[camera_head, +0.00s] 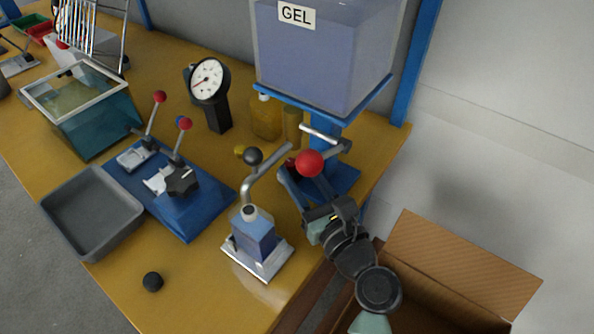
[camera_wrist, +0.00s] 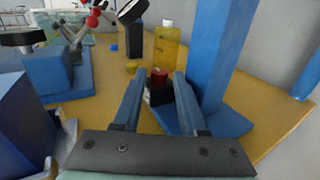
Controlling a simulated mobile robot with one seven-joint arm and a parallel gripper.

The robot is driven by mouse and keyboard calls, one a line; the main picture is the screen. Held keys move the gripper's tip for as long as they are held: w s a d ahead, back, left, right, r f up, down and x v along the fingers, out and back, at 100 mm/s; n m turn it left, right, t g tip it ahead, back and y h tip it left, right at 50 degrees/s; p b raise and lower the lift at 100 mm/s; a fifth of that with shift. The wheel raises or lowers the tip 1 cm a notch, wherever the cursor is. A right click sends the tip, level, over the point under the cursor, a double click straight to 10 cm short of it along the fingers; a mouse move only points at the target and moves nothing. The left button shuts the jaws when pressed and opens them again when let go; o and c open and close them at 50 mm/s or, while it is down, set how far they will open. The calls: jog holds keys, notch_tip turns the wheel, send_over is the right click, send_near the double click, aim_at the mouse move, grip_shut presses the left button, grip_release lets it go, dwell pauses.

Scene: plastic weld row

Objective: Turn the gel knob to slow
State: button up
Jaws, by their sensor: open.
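The gel tank (camera_head: 320,50), labelled GEL, stands on a blue stand at the back right of the bench. A red ball (camera_head: 309,163) shows below the tank beside a metal pipe. In the wrist view, a small red-topped knob on a dark block (camera_wrist: 159,78) sits by the foot of the blue post (camera_wrist: 222,50). I cannot tell whether it is the same red part. My gripper (camera_wrist: 159,88) is open, its two fingers on either side of the knob in that view; contact cannot be told. In the head view my gripper (camera_head: 306,188) is below the red ball. No slow mark is readable.
Yellow bottles (camera_head: 266,118) stand behind. A blue clamp fixture (camera_head: 190,212) and grey tray (camera_head: 92,208) are left. An open carton (camera_head: 465,262) is right.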

jog(key=shift+w+a, duration=0.3)
jog(key=shift+w, duration=0.15)
grip_shut()
jog(key=shift+w+d+n+g+y, duration=0.2)
jog(key=shift+n+g+y, duration=0.35)
jog(key=shift+y, duration=0.25)
jog(key=shift+d+n+g+y, duration=0.1)
jog(key=shift+n+g+y, duration=0.65)
jog(key=shift+n+y, duration=0.3)
